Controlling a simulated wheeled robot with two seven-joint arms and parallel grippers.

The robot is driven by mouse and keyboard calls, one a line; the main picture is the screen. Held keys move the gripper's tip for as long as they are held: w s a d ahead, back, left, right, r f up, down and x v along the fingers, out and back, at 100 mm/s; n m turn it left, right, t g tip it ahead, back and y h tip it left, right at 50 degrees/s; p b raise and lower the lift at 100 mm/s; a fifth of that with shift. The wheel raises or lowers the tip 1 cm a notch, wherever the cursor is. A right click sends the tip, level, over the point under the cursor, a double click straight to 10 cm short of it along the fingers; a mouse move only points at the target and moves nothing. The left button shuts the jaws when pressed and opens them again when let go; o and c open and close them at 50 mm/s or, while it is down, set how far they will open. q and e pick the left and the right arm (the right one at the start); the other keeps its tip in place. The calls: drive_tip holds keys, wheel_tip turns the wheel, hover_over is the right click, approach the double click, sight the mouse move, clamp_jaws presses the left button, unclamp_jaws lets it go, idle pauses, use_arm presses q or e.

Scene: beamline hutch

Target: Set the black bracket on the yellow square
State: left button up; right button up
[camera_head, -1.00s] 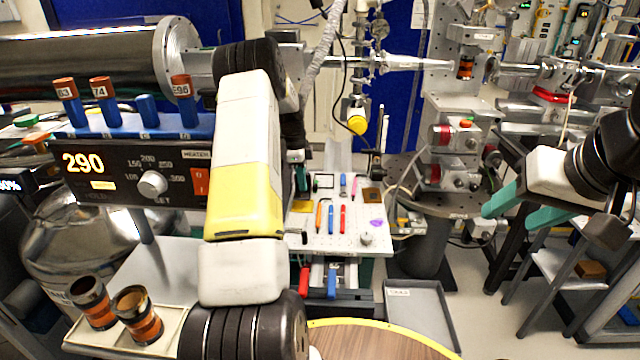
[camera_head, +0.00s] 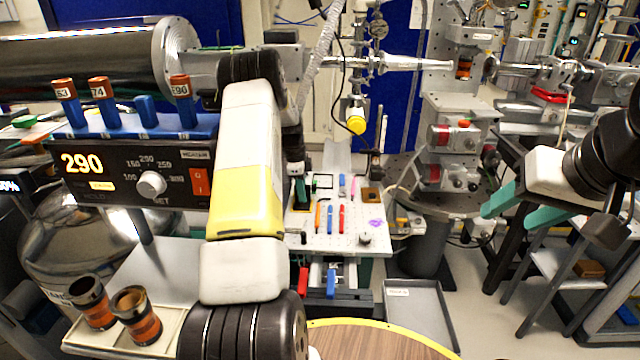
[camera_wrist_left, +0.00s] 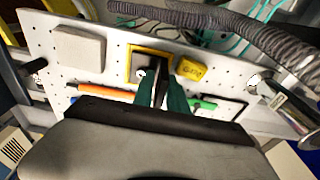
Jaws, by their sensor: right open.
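My left gripper (camera_head: 301,190) points down at the left part of the perforated white board in the head view. In the left wrist view its two teal fingers (camera_wrist_left: 160,93) are close together with a dark piece, apparently the black bracket (camera_wrist_left: 160,88), between them. The fingers hide most of the bracket. The yellow square (camera_wrist_left: 134,64) shows as a yellow border around a dark area, just beyond the fingertips. I cannot tell whether the bracket touches it. My right gripper (camera_head: 515,208) is open and empty at the right, away from the board.
The board (camera_head: 345,238) carries several pens, a brown block (camera_head: 371,194), a purple patch (camera_head: 376,223) and a knob (camera_head: 365,239). A yellow labelled block (camera_wrist_left: 191,68) lies right beside the yellow square. A ribbed hose (camera_wrist_left: 225,28) crosses above the board. A grey tray (camera_head: 415,305) stands lower right.

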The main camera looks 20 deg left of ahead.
use_arm(q)
drive_tip(key=shift+r, duration=0.1)
drive_tip(key=r, duration=0.4)
drive_tip(key=a+r, duration=0.1)
drive_tip(key=r, duration=0.7)
drive_tip(key=shift+s+a, duration=0.15)
drive_tip(key=shift+s, duration=0.05)
drive_tip(key=s+d+r+n+t, duration=0.1)
drive_tip(key=s+d+r+n, duration=0.2)
drive_tip(key=s+d+r, duration=0.4)
drive_tip(key=s+d+r+n+t, duration=0.25)
drive_tip(key=s+d+r, duration=0.2)
drive_tip(key=r, duration=0.55)
drive_tip(key=s+d+n+t, duration=0.1)
drive_tip(key=s+d+n, duration=0.3)
drive_tip(key=s, duration=0.8)
drive_tip(key=s+d+n+t, duration=0.1)
drive_tip(key=s+d+n, duration=0.3)
drive_tip(key=s, duration=0.7)
drive_tip(key=shift+s+d+r+n+h, duration=0.25)
drive_tip(key=shift+s+d+n+h, duration=0.1)
drive_tip(key=shift+s+n+h, duration=0.1)
